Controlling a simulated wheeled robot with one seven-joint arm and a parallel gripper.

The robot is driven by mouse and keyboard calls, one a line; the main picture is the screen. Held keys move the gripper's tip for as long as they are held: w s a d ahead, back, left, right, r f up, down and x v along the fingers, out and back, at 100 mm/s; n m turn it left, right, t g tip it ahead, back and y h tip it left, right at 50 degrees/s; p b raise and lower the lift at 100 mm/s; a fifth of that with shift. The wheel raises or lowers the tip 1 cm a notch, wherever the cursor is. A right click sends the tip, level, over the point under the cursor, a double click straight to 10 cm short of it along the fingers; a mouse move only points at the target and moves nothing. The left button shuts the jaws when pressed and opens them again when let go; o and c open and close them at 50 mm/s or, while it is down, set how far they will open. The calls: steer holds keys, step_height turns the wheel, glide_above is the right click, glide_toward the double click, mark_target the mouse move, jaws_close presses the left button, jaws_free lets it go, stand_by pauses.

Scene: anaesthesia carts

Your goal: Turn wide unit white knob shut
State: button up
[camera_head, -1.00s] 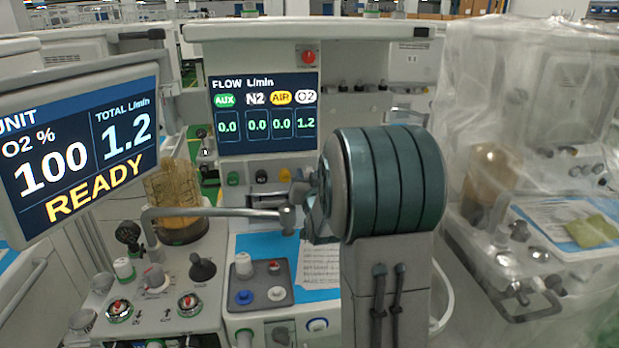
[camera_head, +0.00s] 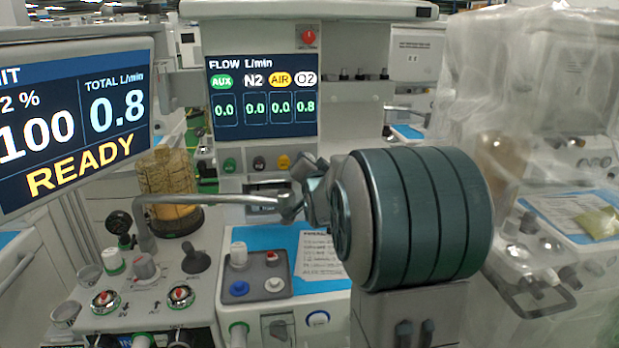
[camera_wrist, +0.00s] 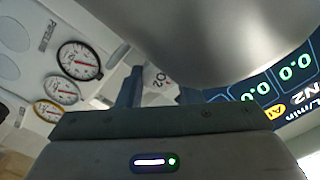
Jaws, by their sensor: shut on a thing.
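The wide unit's flow screen (camera_head: 263,103) reads 0.0 for AUX, N2 and AIR, and 0.8 for O2. Below it sit a green knob (camera_head: 229,165), a black knob (camera_head: 259,163) and a yellow knob (camera_head: 283,162) in a row. The white knob's place at the right end of the row is hidden behind my gripper (camera_head: 308,172) in the head view. In the wrist view my gripper (camera_wrist: 158,92) has its two fingers around the white knob (camera_wrist: 157,84), marked O2, and is shut on it.
A tilted monitor (camera_head: 75,125) at left reads 100 O2 %, total 0.8 and READY. A bent metal tube (camera_head: 190,200) runs below the knob row. A red knob (camera_head: 309,37) is above the screen. A plastic-covered unit (camera_head: 545,130) stands at right.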

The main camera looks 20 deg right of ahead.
steer(key=shift+m+b, duration=1.6)
steer(key=shift+m, duration=0.5)
steer(key=o, duration=1)
steer(key=shift+c, duration=0.2)
steer(key=v, duration=1.4)
steer(key=shift+w, duration=0.1)
